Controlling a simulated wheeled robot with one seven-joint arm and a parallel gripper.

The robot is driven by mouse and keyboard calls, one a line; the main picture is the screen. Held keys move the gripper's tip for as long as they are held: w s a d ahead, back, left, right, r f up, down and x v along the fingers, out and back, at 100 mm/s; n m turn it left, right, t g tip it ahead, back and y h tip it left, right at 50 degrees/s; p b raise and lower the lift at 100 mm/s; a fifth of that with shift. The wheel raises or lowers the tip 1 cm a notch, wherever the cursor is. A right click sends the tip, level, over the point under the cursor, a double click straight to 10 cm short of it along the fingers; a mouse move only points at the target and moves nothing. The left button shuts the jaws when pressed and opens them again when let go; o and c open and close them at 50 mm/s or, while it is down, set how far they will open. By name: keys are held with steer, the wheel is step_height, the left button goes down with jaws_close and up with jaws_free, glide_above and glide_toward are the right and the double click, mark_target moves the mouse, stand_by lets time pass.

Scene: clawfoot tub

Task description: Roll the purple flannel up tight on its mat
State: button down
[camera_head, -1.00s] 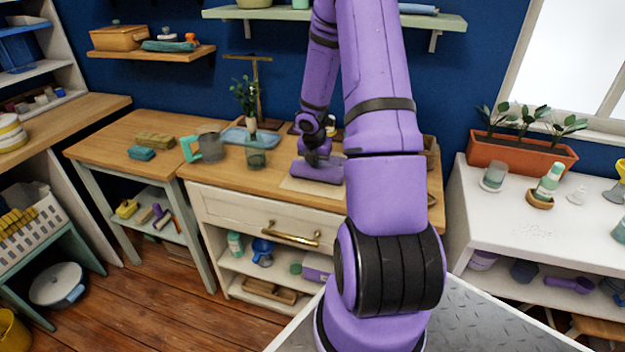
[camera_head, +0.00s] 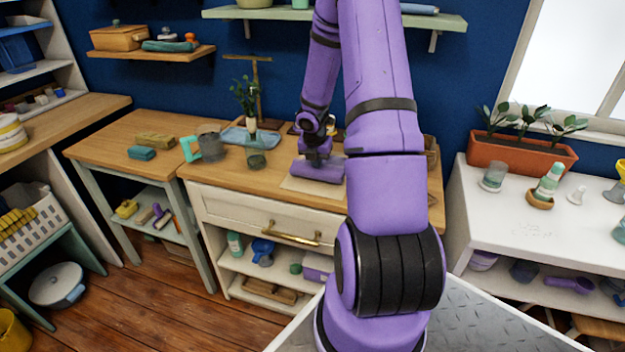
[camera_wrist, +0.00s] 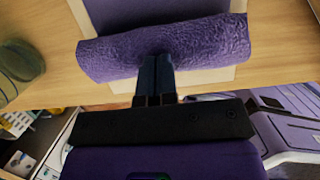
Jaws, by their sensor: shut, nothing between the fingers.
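The purple flannel (camera_head: 319,171) lies on its pale mat (camera_head: 309,187) on the wooden counter. In the wrist view the near part of the flannel (camera_wrist: 200,42) is a thick, textured roll lying across the picture. A flatter purple part (camera_wrist: 125,14) stretches beyond it, with the pale mat (camera_wrist: 240,6) showing at the sides. My gripper (camera_wrist: 155,62) is shut and empty, its dark fingertips at the near side of the roll, seemingly touching it. In the head view my gripper (camera_head: 317,157) is over the flannel, and my arm hides the mat's right part.
A greenish glass (camera_head: 256,156) with a plant sprig (camera_head: 245,96) behind it stands left of the flannel. The counter's front edge (camera_head: 250,198) is close to the mat.

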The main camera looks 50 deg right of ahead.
steer(key=shift+w+d, duration=0.15)
steer(key=shift+d, duration=0.3)
stand_by(1.0)
steer(key=shift+w+d+f, duration=0.1)
steer(key=shift+d, duration=0.4)
steer(key=shift+w+d+f, duration=0.1)
steer(key=shift+d, duration=0.4)
stand_by(2.7)
steer(key=shift+r, duration=0.15)
steer(key=shift+w+d+r, duration=0.1)
steer(key=shift+w+r, duration=0.15)
steer(key=shift+r, duration=0.4)
steer(key=shift+s+a, duration=0.25)
steer(key=shift+a, duration=0.4)
steer(key=shift+s+a, duration=0.25)
steer(key=shift+a, duration=0.4)
steer(key=shift+f, duration=0.7)
